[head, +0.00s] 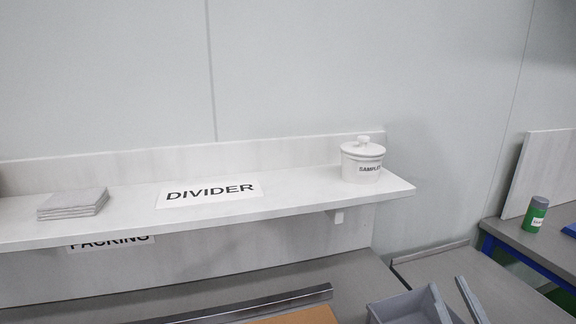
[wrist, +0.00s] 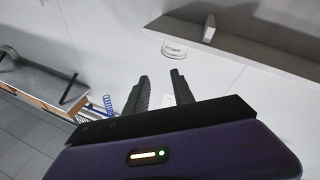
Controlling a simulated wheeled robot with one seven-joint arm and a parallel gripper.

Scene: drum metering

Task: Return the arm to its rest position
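My gripper (wrist: 160,90) shows in the wrist view, with its two dark fingers apart and nothing held between them. It is open. The rest of my arm is hidden, and neither arm nor gripper shows in the head view.
A white shelf (head: 330,195) holds grey tiles (head: 73,203), a DIVIDER sign (head: 210,190) and a lidded white jar (head: 362,160) near its right end. Below are a grey bin (head: 410,308) and a bench. A green container (head: 535,214) stands on the right table.

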